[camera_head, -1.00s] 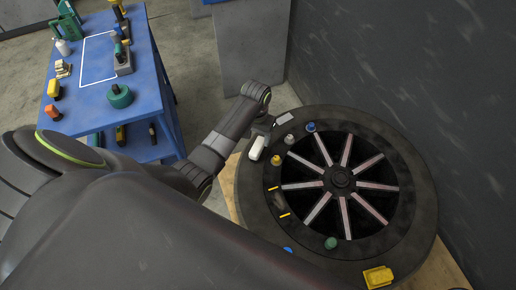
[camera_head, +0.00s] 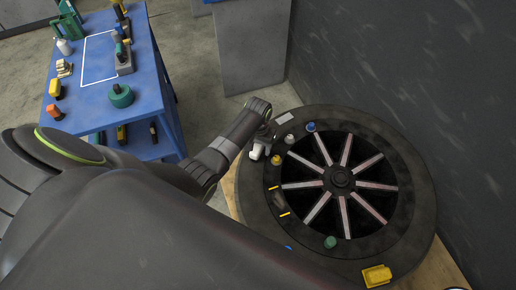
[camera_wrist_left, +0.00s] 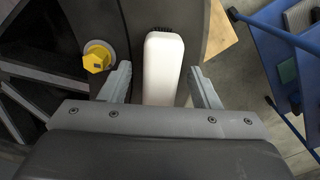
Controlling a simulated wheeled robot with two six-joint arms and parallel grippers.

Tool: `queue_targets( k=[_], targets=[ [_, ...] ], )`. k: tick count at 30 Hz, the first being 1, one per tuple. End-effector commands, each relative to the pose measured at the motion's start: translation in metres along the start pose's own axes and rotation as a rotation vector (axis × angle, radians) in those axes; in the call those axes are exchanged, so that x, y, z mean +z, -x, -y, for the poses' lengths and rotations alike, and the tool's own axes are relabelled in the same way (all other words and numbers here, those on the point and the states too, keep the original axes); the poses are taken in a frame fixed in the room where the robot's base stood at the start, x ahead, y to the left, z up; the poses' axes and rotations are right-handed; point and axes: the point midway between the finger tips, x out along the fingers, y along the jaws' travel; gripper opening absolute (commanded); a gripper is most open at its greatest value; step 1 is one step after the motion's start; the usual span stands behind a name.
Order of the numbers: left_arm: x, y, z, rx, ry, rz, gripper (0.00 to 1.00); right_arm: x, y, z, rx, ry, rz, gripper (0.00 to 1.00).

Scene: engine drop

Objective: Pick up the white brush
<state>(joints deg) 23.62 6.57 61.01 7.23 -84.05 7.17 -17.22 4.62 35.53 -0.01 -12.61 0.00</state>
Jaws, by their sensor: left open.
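The white brush (camera_head: 257,151) lies on the dark rim of the round engine (camera_head: 259,204), at its upper left. In the left wrist view the brush (camera_wrist_left: 162,68) is a long white block with dark bristles at its far end, and it sits between the two fingers. My left gripper (camera_wrist_left: 161,85) is open, with a finger on each side of the brush and visible gaps. In the head view my left gripper (camera_head: 266,141) is at the brush, partly hidden by its own arm. My right gripper is not in view.
A yellow knob (camera_head: 276,160), a grey knob (camera_head: 289,139) and a blue knob (camera_head: 311,127) stand on the rim near the brush. A yellow block (camera_head: 377,276) and a green knob (camera_head: 330,242) are at the front. A blue table (camera_head: 90,115) with tools stands at left.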

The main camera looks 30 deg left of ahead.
Motion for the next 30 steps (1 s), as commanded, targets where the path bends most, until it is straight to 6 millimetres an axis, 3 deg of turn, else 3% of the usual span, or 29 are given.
queue_targets(
  k=[22,30],
  targets=[
    [0.0002,-0.0048,0.0,0.0,0.0,0.001,0.56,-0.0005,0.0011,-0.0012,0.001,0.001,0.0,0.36],
    [0.0002,-0.0048,0.0,0.0,0.0,0.001,0.24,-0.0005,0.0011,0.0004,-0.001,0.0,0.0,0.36]
  ],
)
